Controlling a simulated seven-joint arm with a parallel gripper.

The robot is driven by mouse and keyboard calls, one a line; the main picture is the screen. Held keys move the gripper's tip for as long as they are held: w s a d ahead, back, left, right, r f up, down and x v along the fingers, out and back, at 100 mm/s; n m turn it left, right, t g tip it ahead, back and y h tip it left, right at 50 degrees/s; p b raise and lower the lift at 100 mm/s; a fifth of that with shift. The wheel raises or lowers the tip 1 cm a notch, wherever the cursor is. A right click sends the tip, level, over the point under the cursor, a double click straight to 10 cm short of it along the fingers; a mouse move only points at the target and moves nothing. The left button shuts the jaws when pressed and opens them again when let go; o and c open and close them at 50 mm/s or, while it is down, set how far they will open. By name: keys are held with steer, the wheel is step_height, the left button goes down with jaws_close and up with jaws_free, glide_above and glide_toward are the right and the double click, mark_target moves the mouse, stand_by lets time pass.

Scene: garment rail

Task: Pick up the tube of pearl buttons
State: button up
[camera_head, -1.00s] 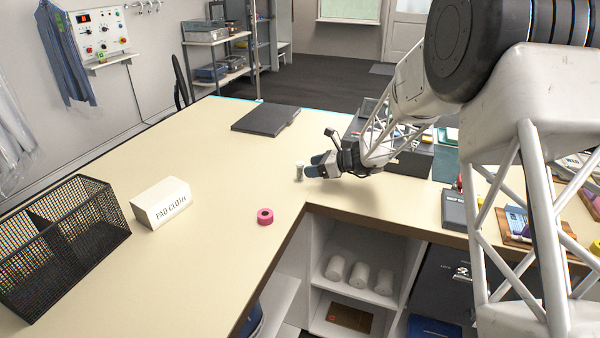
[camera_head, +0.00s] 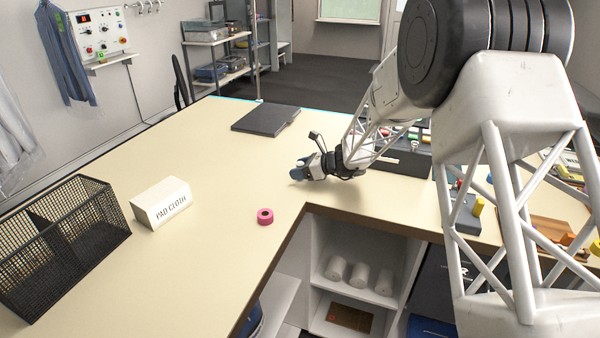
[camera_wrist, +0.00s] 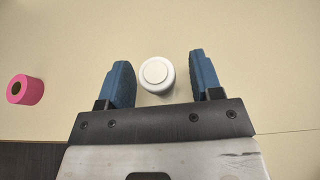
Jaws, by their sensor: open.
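The tube of pearl buttons (camera_wrist: 156,75) stands on the table, its round white cap seen from above in the wrist view. My gripper (camera_wrist: 160,78) is open, with one blue finger on each side of the tube. Visible gaps separate both fingers from it. In the head view my gripper (camera_head: 296,170) is low over the table near the inner corner, and it hides most or all of the tube.
A pink tape roll (camera_head: 265,216) lies to the left of my gripper. A white pad cloth box (camera_head: 161,203) and a black mesh basket (camera_head: 70,240) stand further left. A dark flat folder (camera_head: 266,120) lies behind. The tabletop between them is clear.

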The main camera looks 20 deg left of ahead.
mark_target(300, 162)
stand_by(0.4)
steer(key=c, duration=1)
steer(key=shift+r, duration=0.15)
steer(key=shift+r, duration=1.45)
steer(key=shift+s+d+r, duration=0.2)
steer(key=s+d, duration=0.2)
steer(key=s, duration=0.2)
steer(key=s+d+r, duration=0.1)
steer(key=s+d, duration=0.2)
steer(key=s, duration=0.1)
steer(key=s+d, duration=0.3)
steer(key=s, duration=0.2)
steer(key=shift+d+r, duration=0.15)
steer(key=shift+r, duration=0.05)
